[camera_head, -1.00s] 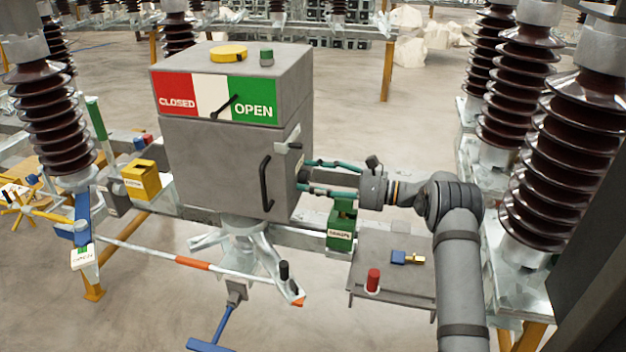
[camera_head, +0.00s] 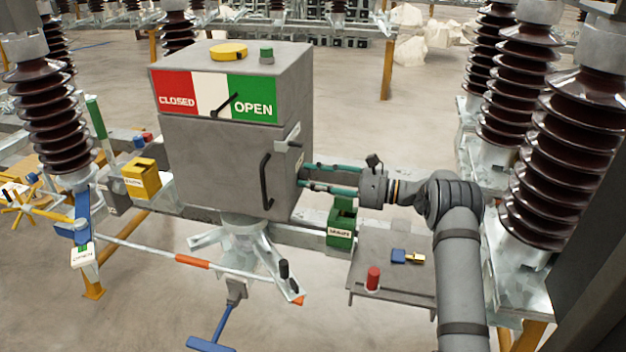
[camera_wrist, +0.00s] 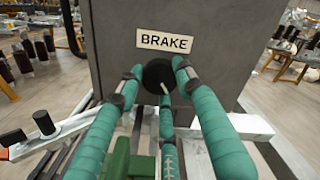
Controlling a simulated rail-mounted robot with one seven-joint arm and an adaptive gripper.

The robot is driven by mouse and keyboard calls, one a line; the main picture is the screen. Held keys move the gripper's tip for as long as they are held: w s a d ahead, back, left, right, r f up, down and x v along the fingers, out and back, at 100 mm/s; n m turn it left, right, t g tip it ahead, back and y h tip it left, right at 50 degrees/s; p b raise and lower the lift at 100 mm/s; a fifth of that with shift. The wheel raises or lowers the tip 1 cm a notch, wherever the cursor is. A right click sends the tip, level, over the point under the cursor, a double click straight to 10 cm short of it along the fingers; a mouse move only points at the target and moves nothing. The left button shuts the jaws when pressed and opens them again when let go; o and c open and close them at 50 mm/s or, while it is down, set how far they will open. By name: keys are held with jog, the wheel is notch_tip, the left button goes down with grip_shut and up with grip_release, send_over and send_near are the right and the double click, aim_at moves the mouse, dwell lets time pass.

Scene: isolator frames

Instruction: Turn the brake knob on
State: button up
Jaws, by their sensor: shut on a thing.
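The brake knob (camera_wrist: 156,76) is a round black knob with a pale pointer line. It sits on the cabinet's grey side wall under a white BRAKE label (camera_wrist: 164,41). In the wrist view, the teal fingers of my gripper (camera_wrist: 158,71) are closed in on the knob from the left and right, with a third finger below. In the head view, my gripper (camera_head: 304,176) reaches in from the right to the side of the grey cabinet (camera_head: 215,165). The knob cannot be made out there. The pointer's lower end is close to the lower finger.
A green block (camera_head: 341,225) is just below my gripper. A grey shelf (camera_head: 385,240) with a red cylinder (camera_head: 373,278) and a blue padlock (camera_head: 398,256) is below my arm. A black door handle (camera_head: 265,182) is on the cabinet front. Ribbed insulators (camera_head: 520,90) stand at right.

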jog(key=shift+m+p, duration=0.3)
jog(key=shift+m, duration=2.6)
jog(key=o, duration=1.1)
jog(key=shift+o, duration=0.2)
jog(key=shift+d, duration=0.1)
jog(key=d, duration=0.2)
jog(key=s+d, duration=0.1)
jog(key=d, duration=0.4)
jog(key=shift+s+d, duration=0.1)
jog(key=shift+s, duration=0.15)
